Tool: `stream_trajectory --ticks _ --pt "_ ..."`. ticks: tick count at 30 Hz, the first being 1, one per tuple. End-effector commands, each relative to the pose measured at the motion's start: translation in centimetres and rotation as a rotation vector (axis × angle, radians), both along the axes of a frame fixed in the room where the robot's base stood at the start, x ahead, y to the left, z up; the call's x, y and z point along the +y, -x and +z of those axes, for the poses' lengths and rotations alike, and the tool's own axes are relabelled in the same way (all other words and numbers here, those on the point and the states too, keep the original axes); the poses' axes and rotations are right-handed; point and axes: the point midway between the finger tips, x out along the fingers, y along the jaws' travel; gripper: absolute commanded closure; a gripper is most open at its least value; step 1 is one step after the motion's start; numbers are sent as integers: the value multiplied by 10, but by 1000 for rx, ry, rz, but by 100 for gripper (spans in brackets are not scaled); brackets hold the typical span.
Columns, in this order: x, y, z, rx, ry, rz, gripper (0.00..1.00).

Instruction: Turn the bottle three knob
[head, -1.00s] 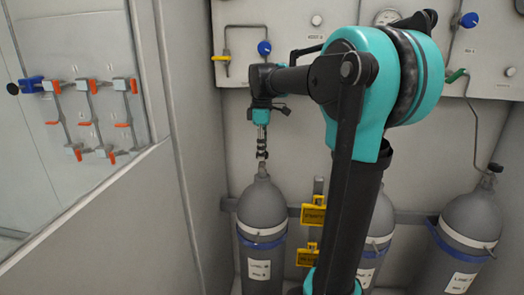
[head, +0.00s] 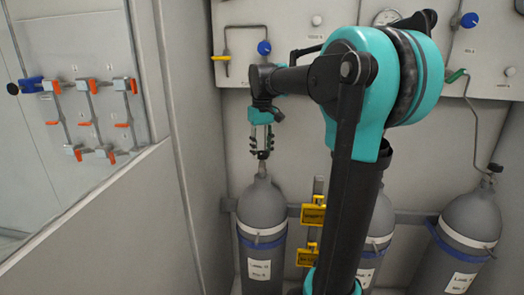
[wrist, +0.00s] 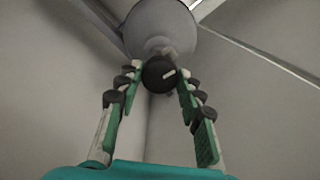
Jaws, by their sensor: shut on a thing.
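A grey gas bottle (head: 262,212) with a white band and a blue strap stands upright at the left of the bottle row in the head view. My gripper (head: 262,155) points straight down over its top. In the wrist view my gripper (wrist: 158,80) is shut on a round black knob (wrist: 156,75), with a fingertip at each side. The knob carries a short white mark that slants up to the right. The grey bottle (wrist: 158,18) shows behind the knob.
A second bottle (head: 379,225) is partly hidden by my arm, and a third bottle (head: 468,225) stands at the right. Yellow tags (head: 312,215) hang beside the first bottle. A wall panel (head: 305,40) with valves and a gauge is behind; a grey partition is at left.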

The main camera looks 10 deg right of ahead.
Motion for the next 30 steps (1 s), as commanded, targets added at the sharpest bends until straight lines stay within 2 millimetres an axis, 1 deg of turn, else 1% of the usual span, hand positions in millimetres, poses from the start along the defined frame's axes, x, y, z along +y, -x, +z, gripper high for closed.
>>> stream_trajectory --ticks 30 --pt "-1 0 0 -1 0 -965 92"
